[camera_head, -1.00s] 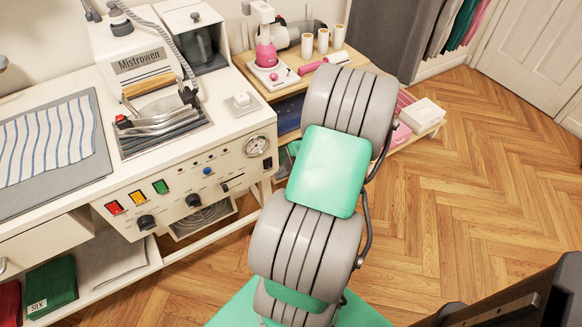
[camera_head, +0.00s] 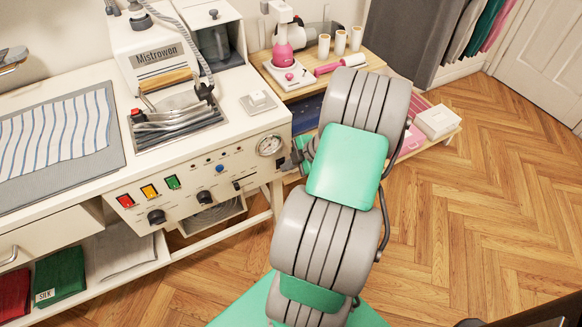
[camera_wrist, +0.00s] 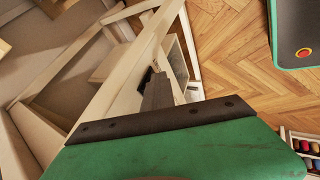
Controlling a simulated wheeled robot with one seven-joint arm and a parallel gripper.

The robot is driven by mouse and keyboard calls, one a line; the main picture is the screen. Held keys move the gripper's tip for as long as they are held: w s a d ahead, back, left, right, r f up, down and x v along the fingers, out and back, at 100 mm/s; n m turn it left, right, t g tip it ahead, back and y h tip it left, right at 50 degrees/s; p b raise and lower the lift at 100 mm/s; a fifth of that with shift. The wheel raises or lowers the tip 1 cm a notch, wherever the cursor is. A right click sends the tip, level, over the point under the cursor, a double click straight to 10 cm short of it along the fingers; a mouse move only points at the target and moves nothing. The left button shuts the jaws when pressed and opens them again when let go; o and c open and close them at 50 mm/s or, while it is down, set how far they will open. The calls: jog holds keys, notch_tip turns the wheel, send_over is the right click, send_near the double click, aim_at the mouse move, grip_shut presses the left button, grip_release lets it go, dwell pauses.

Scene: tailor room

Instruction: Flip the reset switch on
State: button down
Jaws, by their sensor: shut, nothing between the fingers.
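My gripper (camera_head: 297,157) shows partly beside the panel's right end, near the gauge, mostly hidden behind my arm. In the wrist view my gripper (camera_wrist: 157,90) is shut and empty, with pale frame members beyond it.
A round gauge (camera_head: 270,145) sits at the panel's right end. A white square switch box (camera_head: 257,102) lies on the worktop. A wooden shelf unit (camera_head: 376,62) with a pink device stands behind my arm. The herringbone floor (camera_head: 480,220) is clear at right.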

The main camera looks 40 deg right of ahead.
jog(key=shift+a+r+p, duration=0.1)
jog(key=shift+r+p, duration=0.25)
jog(key=shift+r, duration=0.5)
jog(key=s+a+f+v, duration=0.1)
jog(key=s+v, duration=0.1)
jog(key=v, duration=1)
jog(key=shift+s+a, duration=0.15)
jog(key=shift+s, duration=0.05)
